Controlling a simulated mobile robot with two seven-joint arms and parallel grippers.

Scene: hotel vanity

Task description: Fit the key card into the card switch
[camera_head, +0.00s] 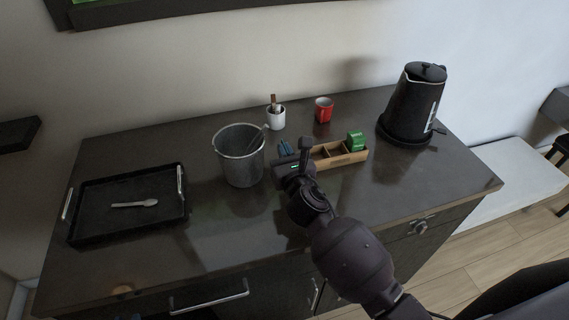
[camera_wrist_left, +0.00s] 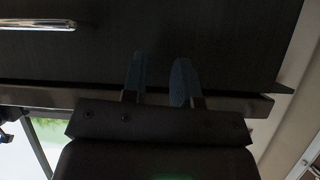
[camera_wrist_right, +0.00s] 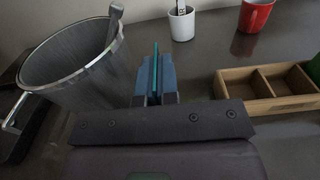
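My right gripper (camera_head: 285,149) is above the counter, between the metal bucket and the wooden box. In the right wrist view its blue fingers (camera_wrist_right: 156,80) are shut on a thin teal card (camera_wrist_right: 155,72), seen edge-on and pointing up and away; this looks like the key card. The card is hard to make out in the head view. I cannot make out a card switch in any view. My left gripper (camera_wrist_left: 159,80) is open and empty, beside a dark cabinet front with a metal handle (camera_wrist_left: 38,25). It is outside the head view.
The metal bucket (camera_head: 239,170) stands left of my right gripper; the wooden divided box (camera_head: 340,158) is right of it. A white cup (camera_head: 275,119) and red cup (camera_head: 324,110) stand behind. A black tray (camera_head: 100,220) is left, a black kettle (camera_head: 413,103) right. The front-right counter is clear.

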